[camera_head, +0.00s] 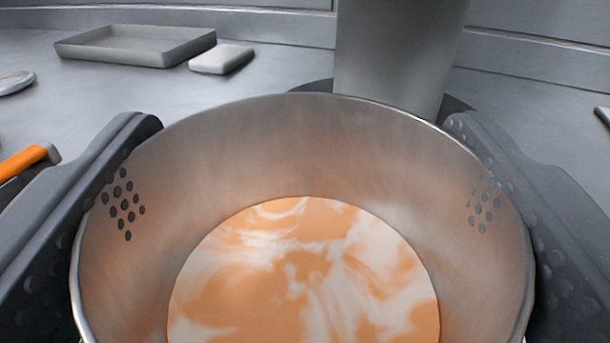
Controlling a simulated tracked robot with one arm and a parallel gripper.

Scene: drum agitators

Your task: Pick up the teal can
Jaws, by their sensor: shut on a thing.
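My gripper (305,190) is shut on an open metal can (310,140), with one dark finger on each side of its rim. I look down into the can. Its inner wall is bare metal, and orange and white swirled liquid (305,275) lies at the bottom. The can's outside is hidden, so I cannot tell whether it is teal. I cannot see its base or whether it touches the surface below.
A grey column (395,50) on a dark round base stands just behind the can. A shallow metal tray (135,45) and a small pale block (221,59) lie at the back left. An orange-handled tool (22,161) lies at the left edge. The grey bench (240,85) is clear between them.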

